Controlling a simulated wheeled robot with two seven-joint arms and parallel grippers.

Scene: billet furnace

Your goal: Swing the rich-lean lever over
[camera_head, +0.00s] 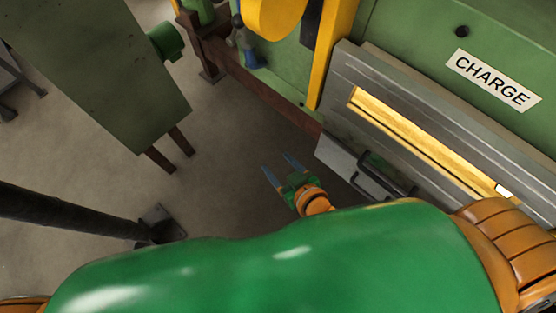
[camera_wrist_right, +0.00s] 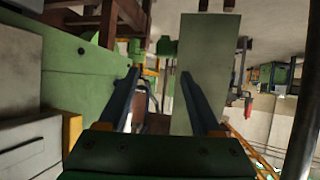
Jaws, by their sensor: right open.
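My right gripper (camera_head: 276,162) is open and empty over the floor, in front of the green furnace body (camera_head: 420,30). Its two blue fingers also show in the right wrist view (camera_wrist_right: 159,72), apart with nothing between them. No part is marked as the rich-lean lever, and I cannot tell it for certain. A small grey and blue fitting (camera_head: 246,42) at the furnace's left end stands well beyond the gripper, not touching it. My left gripper is not in view.
A plate reading CHARGE (camera_head: 493,80) sits above a glowing slot (camera_head: 430,145). A dark handle (camera_head: 383,178) lies right of the gripper. A yellow post (camera_head: 333,50) stands beyond. A green cabinet (camera_head: 90,65) hangs over the left side. Bare floor (camera_head: 225,130) lies between.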

